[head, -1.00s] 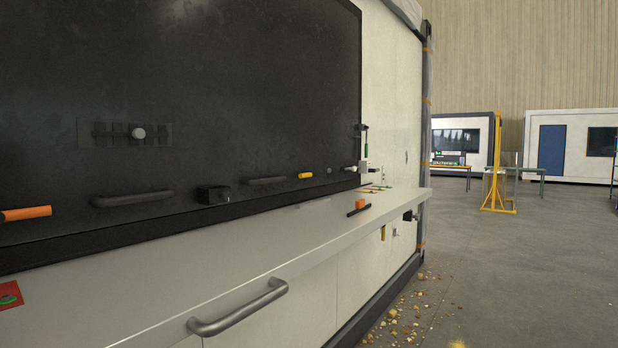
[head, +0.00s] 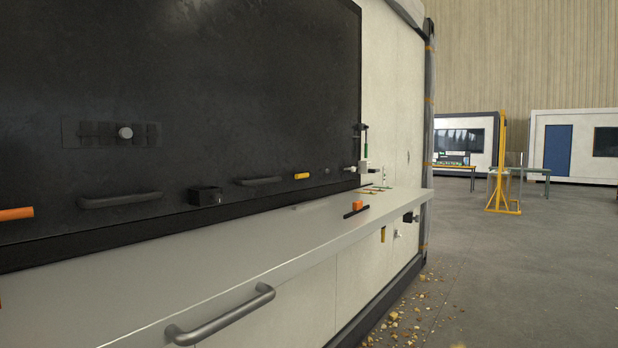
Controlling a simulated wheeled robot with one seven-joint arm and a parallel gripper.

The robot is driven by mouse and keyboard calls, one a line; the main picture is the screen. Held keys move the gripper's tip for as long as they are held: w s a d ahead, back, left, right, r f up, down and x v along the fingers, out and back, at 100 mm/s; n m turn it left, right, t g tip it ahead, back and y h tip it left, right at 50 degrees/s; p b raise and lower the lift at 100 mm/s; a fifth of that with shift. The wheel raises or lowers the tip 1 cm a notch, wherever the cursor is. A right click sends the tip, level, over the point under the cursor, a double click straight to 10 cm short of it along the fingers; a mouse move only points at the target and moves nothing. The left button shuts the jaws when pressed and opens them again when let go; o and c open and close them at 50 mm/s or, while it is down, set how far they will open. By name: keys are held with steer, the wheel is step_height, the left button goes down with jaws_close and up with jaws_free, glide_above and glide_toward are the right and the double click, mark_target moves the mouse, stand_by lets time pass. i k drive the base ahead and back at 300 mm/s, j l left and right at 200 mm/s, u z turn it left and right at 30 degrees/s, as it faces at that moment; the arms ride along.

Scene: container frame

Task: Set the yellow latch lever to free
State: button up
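Two small yellow parts show in the head view, and I cannot tell which is the latch lever. One is a short yellow bar (head: 301,176) lying about level on the lower part of the black panel (head: 230,80). The other is a yellow piece (head: 383,234) hanging upright on the white front below the counter edge. Any setting marks are too small to read. My gripper is not in view.
A white counter (head: 200,260) juts out below the panel, with a grey bar handle (head: 222,316) on its front. An orange block with a dark bar (head: 357,205) sits on it.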

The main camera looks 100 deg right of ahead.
mark_target(303, 175)
steer(key=k+l, duration=1.45)
steer(key=l+z, duration=0.05)
